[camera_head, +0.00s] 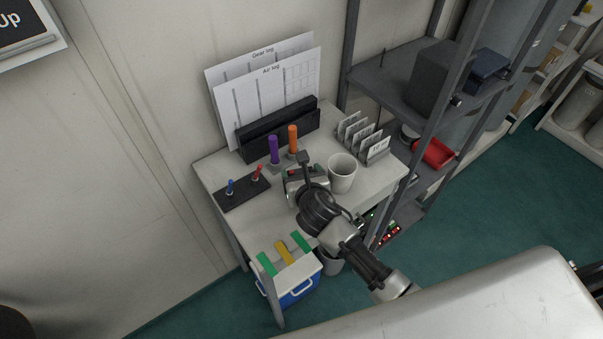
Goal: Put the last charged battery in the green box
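My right gripper (306,176) reaches over the small white table (258,212) from the lower right. Its dark fingers are over or in front of a small grey item with red and green spots (291,173), partly hidden by the gripper. I cannot tell whether they touch it or hold anything. Small units with red and green lights (388,236) show low on the rack, partly behind my arm; I cannot tell whether they are batteries. I cannot make out a green box. My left gripper is not in view.
A white cup (342,173) stands close right of my gripper, with a card rack (377,151) behind. Purple (273,149) and orange (293,140) upright items stand behind it. A blue-and-white cooler (298,291) is on the floor. A red bin (434,153) sits on the metal rack.

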